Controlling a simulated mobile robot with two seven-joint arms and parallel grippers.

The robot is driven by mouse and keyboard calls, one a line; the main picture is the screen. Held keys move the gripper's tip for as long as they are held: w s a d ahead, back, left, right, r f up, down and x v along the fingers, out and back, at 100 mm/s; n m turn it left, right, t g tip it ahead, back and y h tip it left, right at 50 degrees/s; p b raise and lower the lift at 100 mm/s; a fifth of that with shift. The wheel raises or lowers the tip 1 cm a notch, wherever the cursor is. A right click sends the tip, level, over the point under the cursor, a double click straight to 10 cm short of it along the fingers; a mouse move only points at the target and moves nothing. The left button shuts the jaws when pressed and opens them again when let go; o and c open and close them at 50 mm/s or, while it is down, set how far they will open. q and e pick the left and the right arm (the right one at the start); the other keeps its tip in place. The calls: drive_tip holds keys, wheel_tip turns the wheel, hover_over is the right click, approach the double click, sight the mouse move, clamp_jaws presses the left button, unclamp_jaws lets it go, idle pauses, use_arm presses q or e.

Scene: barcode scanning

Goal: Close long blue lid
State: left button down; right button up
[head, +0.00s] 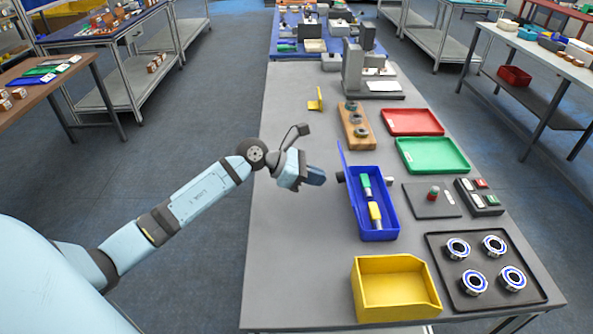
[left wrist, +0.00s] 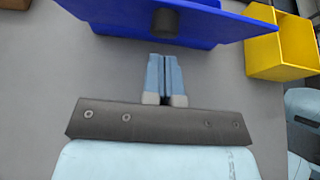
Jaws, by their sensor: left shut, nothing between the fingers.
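The long blue box (head: 391,220) stands open on the grey table, with a green and a yellow cylindrical item inside. Its long blue lid (head: 346,166) stands raised along the box's left side. A dark knob (head: 341,177) sticks out of the lid's outer face. My left gripper (head: 322,176) is just left of the lid, apart from it, with its fingers toward the knob. In the left wrist view the gripper (left wrist: 164,58) is shut and empty, its tips a little short of the lid (left wrist: 110,12) and knob (left wrist: 165,22). My right gripper does not show.
A yellow bin (head: 392,290) stands in front of the box. To the right are a black tray (head: 484,297) with several rings, a dark plate (head: 420,207) and a button box (head: 480,200). Green (head: 430,168) and red (head: 411,131) trays lie beyond.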

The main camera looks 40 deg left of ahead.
use_arm(q)
drive_tip(key=shift+w+d+r, duration=0.3)
drive_tip(key=shift+w+d, duration=0.3)
drive_tip(key=shift+d, duration=0.15)
drive_tip(key=shift+r, duration=0.1)
drive_tip(key=shift+w+d+r+p, duration=0.15)
drive_tip(key=shift+r+p, duration=0.1)
drive_tip(key=shift+p, duration=0.6)
